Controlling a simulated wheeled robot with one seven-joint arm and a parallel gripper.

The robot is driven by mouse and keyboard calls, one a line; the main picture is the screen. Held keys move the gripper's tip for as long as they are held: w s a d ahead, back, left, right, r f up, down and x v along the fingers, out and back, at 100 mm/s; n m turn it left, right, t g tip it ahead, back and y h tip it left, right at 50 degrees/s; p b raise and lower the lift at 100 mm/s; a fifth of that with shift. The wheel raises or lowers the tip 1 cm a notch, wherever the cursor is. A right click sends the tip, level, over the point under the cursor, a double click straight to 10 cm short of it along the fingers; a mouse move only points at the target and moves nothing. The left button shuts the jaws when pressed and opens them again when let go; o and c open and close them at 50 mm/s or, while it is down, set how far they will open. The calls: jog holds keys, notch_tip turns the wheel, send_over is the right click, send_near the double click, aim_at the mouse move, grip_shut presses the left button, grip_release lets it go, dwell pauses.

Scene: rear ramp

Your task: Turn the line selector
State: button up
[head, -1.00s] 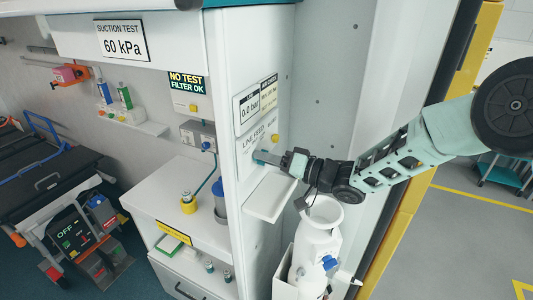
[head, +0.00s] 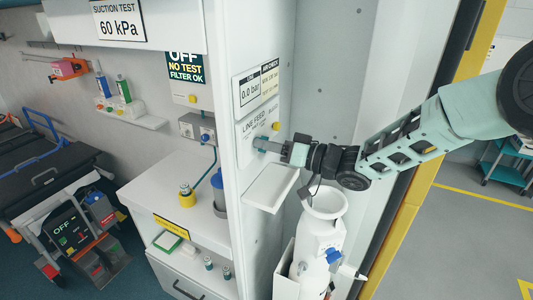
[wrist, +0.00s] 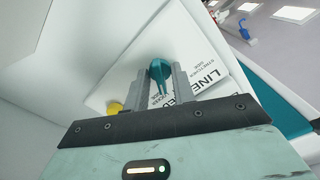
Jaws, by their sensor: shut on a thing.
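In the head view my gripper (head: 262,145) reaches the panel from the right and hides most of the knob. A yellow button (wrist: 115,108) sits on the panel beside the fingers. A display above the panel (head: 252,101) reads 0.0 bar.
A white tray shelf (head: 271,187) juts out just below my gripper. A white cylinder (head: 322,240) with a wide collar stands under my arm.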

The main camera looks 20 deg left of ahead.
jog(key=n+b, duration=0.7)
jog(key=b, duration=0.2)
jog(key=n+b, duration=0.8)
jog(key=b, duration=0.1)
jog(key=shift+w+d, duration=0.15)
jog(key=shift+w, duration=0.05)
jog(key=shift+s+a+b, duration=0.2)
jog(key=shift+b, duration=0.1)
jog(key=shift+s+a, duration=0.35)
jog(key=shift+s, duration=0.05)
jog(key=o, duration=0.6)
jog(key=shift+a, duration=0.1)
jog(key=d+b, duration=0.3)
jog(key=d, duration=1.4)
jog(key=shift+s+d, duration=0.3)
jog(key=shift+s, duration=0.15)
